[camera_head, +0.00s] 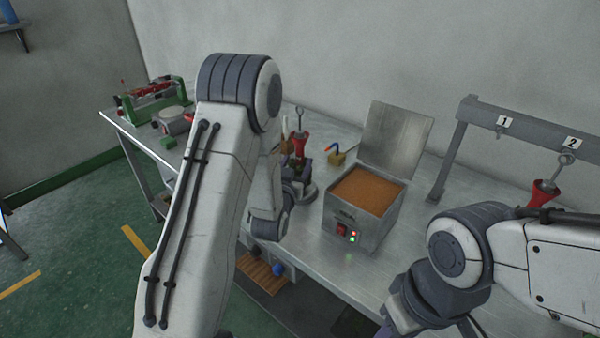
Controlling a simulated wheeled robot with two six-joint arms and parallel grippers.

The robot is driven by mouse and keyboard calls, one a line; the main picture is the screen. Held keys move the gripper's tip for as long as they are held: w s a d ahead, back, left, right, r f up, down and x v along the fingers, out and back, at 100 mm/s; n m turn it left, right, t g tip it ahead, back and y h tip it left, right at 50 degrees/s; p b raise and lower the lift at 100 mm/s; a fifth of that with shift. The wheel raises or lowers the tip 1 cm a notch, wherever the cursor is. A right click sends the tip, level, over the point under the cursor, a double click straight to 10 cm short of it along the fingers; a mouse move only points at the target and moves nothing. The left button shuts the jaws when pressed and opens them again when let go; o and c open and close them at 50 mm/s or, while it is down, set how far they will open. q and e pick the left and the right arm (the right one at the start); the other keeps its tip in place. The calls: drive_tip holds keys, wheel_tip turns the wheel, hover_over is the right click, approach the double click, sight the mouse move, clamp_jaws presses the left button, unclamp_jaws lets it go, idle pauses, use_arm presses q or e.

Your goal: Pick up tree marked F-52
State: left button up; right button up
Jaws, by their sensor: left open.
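A red tree-like piece (299,143) with a metal ring on top stands on the metal table just beyond my left arm. My left gripper (299,172) is at its lower part, partly hidden by my own arm; it is open, and I cannot tell whether it touches the piece. A second red piece (542,194) with a metal rod and ring hangs on the rack at the hook marked 2, partly hidden behind my right arm. No F-52 mark can be read on either. My right arm reaches in at the lower right; its gripper is out of view.
A metal box of brown wax (365,192) with its lid open stands mid-table. A grey rack (520,124) with labels 1 and 2 stands at the right. A green device with red parts (155,97) sits at the far left. A small brass-coloured tool (337,158) lies behind the box.

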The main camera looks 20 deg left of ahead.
sight(297, 150)
use_arm(q)
drive_tip(key=shift+a, duration=0.55)
drive_tip(key=w, duration=0.1)
drive_tip(key=w+p, duration=0.1)
drive_tip(key=w, duration=0.2)
drive_tip(key=shift+w+a+r, duration=0.1)
drive_tip(key=shift+w+a, duration=0.1)
drive_tip(key=shift+a, duration=0.15)
drive_tip(key=w+p, duration=0.2)
drive_tip(key=w, duration=0.2)
drive_tip(key=shift+w+p, duration=0.3)
drive_tip(key=shift+w+a+f, duration=0.1)
drive_tip(key=shift+w+f, duration=0.1)
drive_tip(key=shift+w, duration=0.45)
clamp_jaws()
drive_tip(key=shift+r, duration=0.1)
